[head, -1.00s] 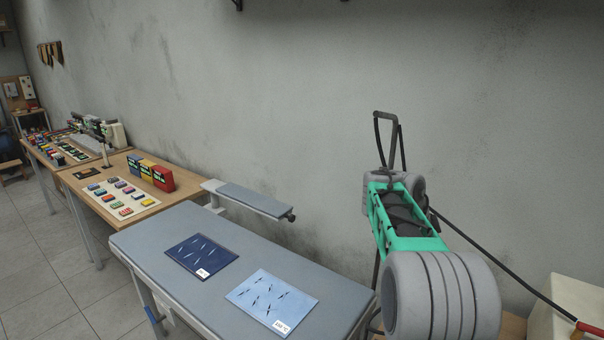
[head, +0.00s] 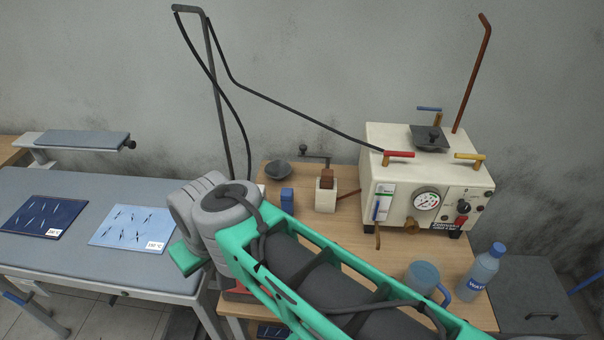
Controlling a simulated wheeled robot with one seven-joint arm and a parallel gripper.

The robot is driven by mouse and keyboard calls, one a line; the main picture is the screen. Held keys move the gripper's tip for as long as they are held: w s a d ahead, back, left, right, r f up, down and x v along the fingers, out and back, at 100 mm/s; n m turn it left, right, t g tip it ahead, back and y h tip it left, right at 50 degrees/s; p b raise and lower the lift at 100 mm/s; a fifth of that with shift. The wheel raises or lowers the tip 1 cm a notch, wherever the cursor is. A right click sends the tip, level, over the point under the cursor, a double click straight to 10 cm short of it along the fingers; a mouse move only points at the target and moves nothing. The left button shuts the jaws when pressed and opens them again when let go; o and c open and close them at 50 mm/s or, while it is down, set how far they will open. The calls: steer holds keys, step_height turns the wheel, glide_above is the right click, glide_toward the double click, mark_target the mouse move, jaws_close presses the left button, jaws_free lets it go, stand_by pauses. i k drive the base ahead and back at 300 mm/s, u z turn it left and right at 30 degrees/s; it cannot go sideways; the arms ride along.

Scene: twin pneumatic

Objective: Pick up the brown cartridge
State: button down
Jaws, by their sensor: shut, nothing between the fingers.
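A small brown block (head: 327,180), which looks like the brown cartridge, sits upright in the top of a small white holder (head: 325,201) on the wooden table. A thin brown handle sticks out to the holder's right. My green and grey arm crosses the lower middle of the head view, in front of the table. My gripper does not show in this view.
A cream machine (head: 400,205) with a gauge and coloured levers stands right of the holder. A blue box (head: 287,199) and a dark bowl (head: 278,170) are to its left. A blue mug (head: 424,279) and water bottle (head: 480,270) stand near the front right.

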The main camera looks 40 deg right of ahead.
mark_target(327, 175)
steer(key=z, duration=0.05)
steer(key=k, duration=1.05)
steer(key=z, duration=0.8)
steer(key=i, duration=1)
steer(key=u, duration=1.25)
steer(key=k, duration=0.8)
steer(key=u, duration=0.65)
steer(key=i, duration=0.5)
steer(key=z, duration=0.05)
